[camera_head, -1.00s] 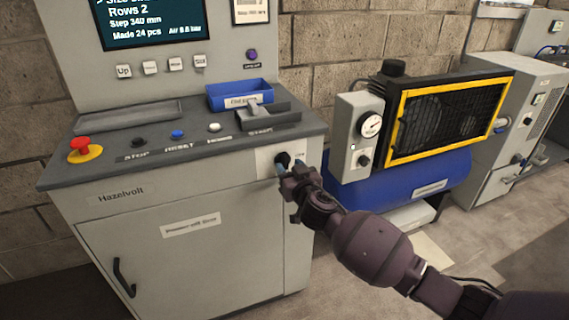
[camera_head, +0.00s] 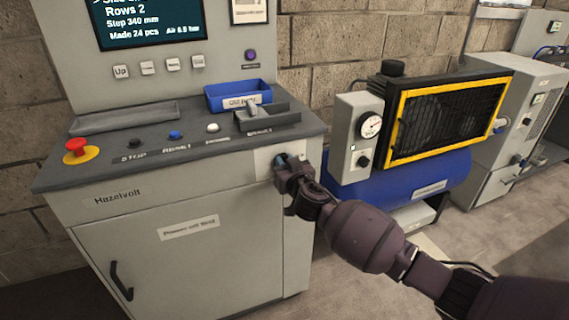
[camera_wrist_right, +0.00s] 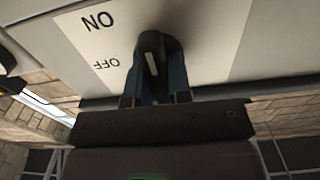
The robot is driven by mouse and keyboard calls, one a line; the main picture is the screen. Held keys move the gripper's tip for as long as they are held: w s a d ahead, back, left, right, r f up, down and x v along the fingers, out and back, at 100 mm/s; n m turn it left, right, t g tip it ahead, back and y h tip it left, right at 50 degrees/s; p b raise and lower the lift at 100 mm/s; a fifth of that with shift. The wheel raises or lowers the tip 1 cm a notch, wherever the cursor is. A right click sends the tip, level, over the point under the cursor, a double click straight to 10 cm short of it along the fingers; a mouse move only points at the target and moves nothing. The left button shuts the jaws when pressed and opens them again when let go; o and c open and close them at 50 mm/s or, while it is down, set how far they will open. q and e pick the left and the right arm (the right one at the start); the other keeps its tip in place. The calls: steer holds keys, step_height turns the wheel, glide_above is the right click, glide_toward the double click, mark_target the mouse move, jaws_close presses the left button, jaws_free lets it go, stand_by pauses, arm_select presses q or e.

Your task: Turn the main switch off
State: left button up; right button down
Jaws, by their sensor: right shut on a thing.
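The main switch is a dark rotary knob (camera_wrist_right: 152,46) with a pale mark, on a white plate (camera_wrist_right: 215,35) on the cabinet front. The plate reads ON and OFF, which appear turned over at the left of the knob in the right wrist view. I cannot tell which word the mark points to. My right gripper (camera_head: 281,162) is at the plate, its blue fingers on either side of the knob and shut on it; they also show in the wrist view (camera_wrist_right: 154,85). In the head view the gripper hides the knob. My left gripper is not in view.
The cabinet top holds a red emergency button (camera_head: 76,146), several small push buttons and a blue bin (camera_head: 238,95). A blue compressor tank (camera_head: 395,187) with a yellow-framed fan guard (camera_head: 447,115) stands to the right. Floor is open at the lower right.

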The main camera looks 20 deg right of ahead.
stand_by(0.3)
steer(key=n+p, duration=0.1)
steer(key=n, duration=0.3)
steer(key=shift+a+r, duration=0.1)
steer(key=n, duration=0.2)
steer(key=shift+a+n, duration=0.1)
steer(key=shift+n, duration=0.2)
steer(key=n+p, duration=0.1)
steer(key=n, duration=0.2)
steer(key=shift+n, duration=0.3)
steer(key=n, duration=0.4)
steer(key=shift+a+f+p, duration=0.1)
steer(key=shift+f+p, duration=0.2)
steer(key=shift+f+n, duration=0.15)
steer(key=shift+n, duration=1.65)
steer(key=c, duration=1)
jaws_free()
steer(key=shift+c, duration=0.2)
